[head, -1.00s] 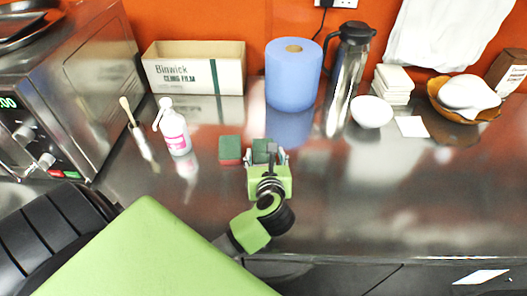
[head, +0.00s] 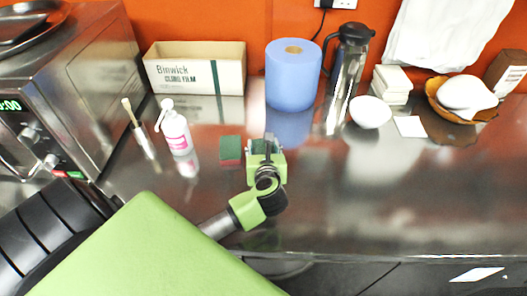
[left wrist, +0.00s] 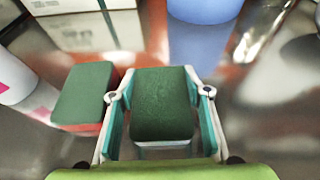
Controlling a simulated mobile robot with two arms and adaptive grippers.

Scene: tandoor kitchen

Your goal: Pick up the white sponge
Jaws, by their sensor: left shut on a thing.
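The white sponge (left wrist: 163,105) has a dark green scouring top, and a pale edge shows below it. My left gripper (left wrist: 160,94) is shut on it, with one finger against each side. In the head view my left gripper (head: 266,147) is over the steel counter and mostly hides the sponge. I cannot tell whether the sponge is clear of the counter. A second sponge (left wrist: 84,93), green on top with a red body, lies just to the left; it also shows in the head view (head: 230,148). My right gripper is not in view.
A white-and-pink bottle (head: 176,131) and a brush (head: 138,126) stand to the left. A cling film box (head: 180,70), a blue paper roll (head: 292,78) and a steel jug (head: 346,72) stand behind. A white bowl (head: 370,112) is further right. The counter's front right is clear.

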